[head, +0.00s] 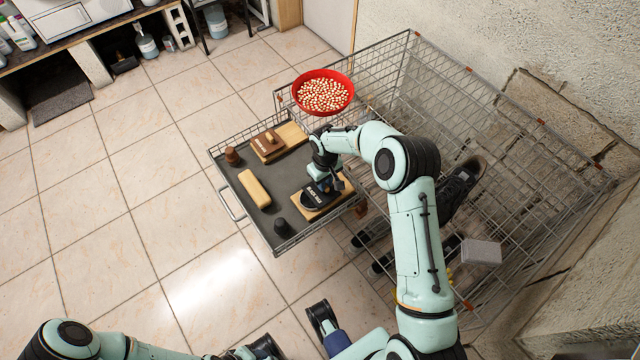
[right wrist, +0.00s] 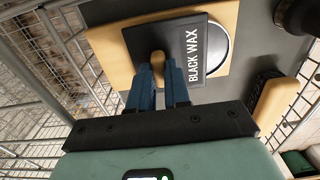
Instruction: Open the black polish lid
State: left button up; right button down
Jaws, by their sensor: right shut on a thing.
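The black polish lid (right wrist: 182,52) is a dark square plate lettered "BLACK WAX" with a small wooden knob (right wrist: 158,62). My right gripper (right wrist: 160,72) is shut on this knob in the right wrist view. A round silver tin rim (right wrist: 220,45) shows beyond the lid's edge, over a pale wooden board (right wrist: 108,52). In the head view, my right gripper (head: 324,182) reaches down to the black polish (head: 313,197), partly hiding it. My left arm enters along the bottom edge; its gripper (head: 325,318) is low in the picture, and its finger opening is unclear.
A red bowl (head: 345,84) of pale balls sits behind, on the wire rack (head: 450,90). Tiled floor lies clear left.

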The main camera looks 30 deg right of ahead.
jog(key=shift+a, duration=0.1)
jog(key=c, duration=1.1)
grip_release()
notch_tip(320, 180, up, 13)
jog(key=shift+r+p, duration=0.2)
jog(key=shift+p, duration=0.6)
